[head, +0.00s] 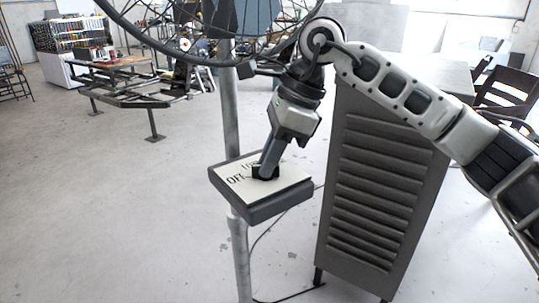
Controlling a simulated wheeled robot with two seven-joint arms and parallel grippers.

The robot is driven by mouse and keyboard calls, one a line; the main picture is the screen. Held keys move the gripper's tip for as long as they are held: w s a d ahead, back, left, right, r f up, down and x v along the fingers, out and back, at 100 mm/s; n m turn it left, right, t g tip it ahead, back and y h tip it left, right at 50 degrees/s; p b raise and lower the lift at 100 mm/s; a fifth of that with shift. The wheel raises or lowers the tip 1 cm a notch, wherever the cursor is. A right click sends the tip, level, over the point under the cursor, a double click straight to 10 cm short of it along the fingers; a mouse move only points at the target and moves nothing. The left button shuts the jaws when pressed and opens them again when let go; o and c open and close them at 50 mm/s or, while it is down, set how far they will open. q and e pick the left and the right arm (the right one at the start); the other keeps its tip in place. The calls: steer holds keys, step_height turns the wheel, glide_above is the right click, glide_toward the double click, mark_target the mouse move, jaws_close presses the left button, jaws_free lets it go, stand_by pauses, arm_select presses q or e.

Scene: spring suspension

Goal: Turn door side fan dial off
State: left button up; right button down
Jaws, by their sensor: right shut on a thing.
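The fan control box (262,209) is a dark grey block with a pale top plate, fixed on a thin metal pole (231,110). The plate carries printed lettering, and "OFF" reads on its left part. A dark dial (262,173) sits at the middle of the plate. My right gripper (266,172) reaches down from above and is shut on the dial. Its fingers hide much of the dial, so I cannot tell its exact pointing. The fan's round wire cage (168,48) shows at the top, cut off by the frame. My left gripper is not in view.
A dark slatted cabinet (375,190) stands just right of the box, under my right arm. A cable runs on the floor near the pole. A workbench (120,75) and shelving (70,45) stand at the back left. The floor at left is clear.

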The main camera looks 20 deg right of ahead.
steer(key=c, duration=1.4)
jaws_free()
steer(key=shift+c, duration=0.2)
steer(key=shift+d+r, duration=0.15)
steer(key=shift+r, duration=0.15)
steer(key=s+d, duration=0.2)
steer(key=d, duration=1)
steer(key=shift+s+r, duration=0.25)
steer(key=shift+s, duration=0.05)
steer(key=shift+r, duration=0.1)
